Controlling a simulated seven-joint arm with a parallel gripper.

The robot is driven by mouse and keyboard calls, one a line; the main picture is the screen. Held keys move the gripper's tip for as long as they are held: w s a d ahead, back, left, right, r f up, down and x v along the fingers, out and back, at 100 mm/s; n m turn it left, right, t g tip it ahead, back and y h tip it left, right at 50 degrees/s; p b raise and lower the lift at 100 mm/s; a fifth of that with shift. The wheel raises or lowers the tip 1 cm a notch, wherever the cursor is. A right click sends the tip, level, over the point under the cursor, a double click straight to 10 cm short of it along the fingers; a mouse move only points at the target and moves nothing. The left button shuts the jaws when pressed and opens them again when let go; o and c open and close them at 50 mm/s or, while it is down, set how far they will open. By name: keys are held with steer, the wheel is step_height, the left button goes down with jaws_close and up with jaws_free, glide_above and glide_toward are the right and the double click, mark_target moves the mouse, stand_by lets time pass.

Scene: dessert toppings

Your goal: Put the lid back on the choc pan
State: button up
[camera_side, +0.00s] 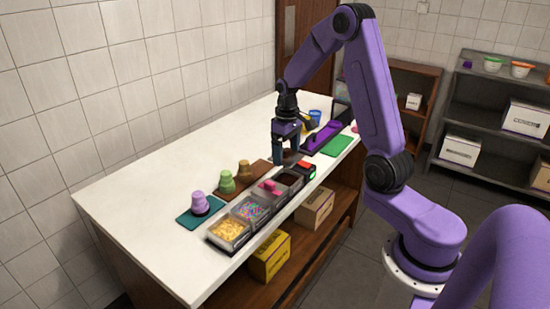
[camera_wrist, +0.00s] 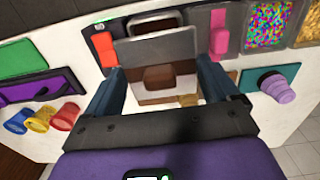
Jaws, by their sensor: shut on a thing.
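The choc pan (camera_side: 288,178) is in the row of topping pans on the counter, with dark brown contents showing. In the wrist view the choc pan (camera_wrist: 155,24) is partly hidden behind the lid. The lid (camera_wrist: 153,52) is a grey, see-through panel with a brown handle (camera_wrist: 158,77). My gripper (camera_wrist: 160,70) is shut on the lid, with a finger on either side of it. In the side view my gripper (camera_side: 290,156) points down just behind the choc pan. The lid is hard to make out there, and its exact height above the pan cannot be told.
Beside the choc pan stand a pan with a pink handle (camera_side: 268,188), a sprinkle pan (camera_side: 251,209) and a yellow topping pan (camera_side: 228,230). Colored cups stand on mats behind. The counter's left part is clear.

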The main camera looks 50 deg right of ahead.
steer(key=shift+d+f, duration=0.15)
steer(key=shift+f, duration=2.75)
steer(key=shift+s+f, duration=0.25)
steer(key=shift+f, duration=0.45)
steer(key=o, duration=0.9)
steer(key=shift+r, duration=0.1)
steer(key=shift+w+r, duration=0.2)
steer(key=shift+r, duration=3.3)
